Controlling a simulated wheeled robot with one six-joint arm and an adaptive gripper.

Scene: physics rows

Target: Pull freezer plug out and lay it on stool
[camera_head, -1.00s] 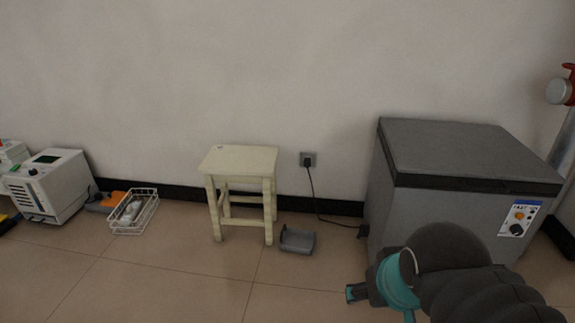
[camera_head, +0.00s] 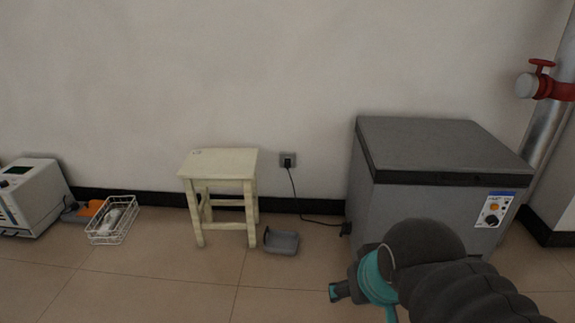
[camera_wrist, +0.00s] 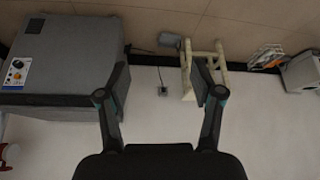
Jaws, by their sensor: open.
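The black freezer plug (camera_head: 287,162) sits in a grey wall socket (camera_head: 281,157), and its dark cord runs down to the grey chest freezer (camera_head: 440,146). The plug also shows in the upside-down wrist view (camera_wrist: 162,90), between my fingers but far beyond them. The cream wooden stool (camera_head: 218,163) stands left of the socket against the wall; in the wrist view (camera_wrist: 188,78) it is partly behind one finger. My gripper (camera_wrist: 162,90) is open and empty. In the head view my arm covers the freezer's lower front, and the gripper's fingertips are hard to make out.
A white wire basket (camera_head: 112,222) and a white machine (camera_head: 33,198) stand at the left. A red-valved pipe (camera_head: 545,82) rises at the right. The tiled floor in front is clear.

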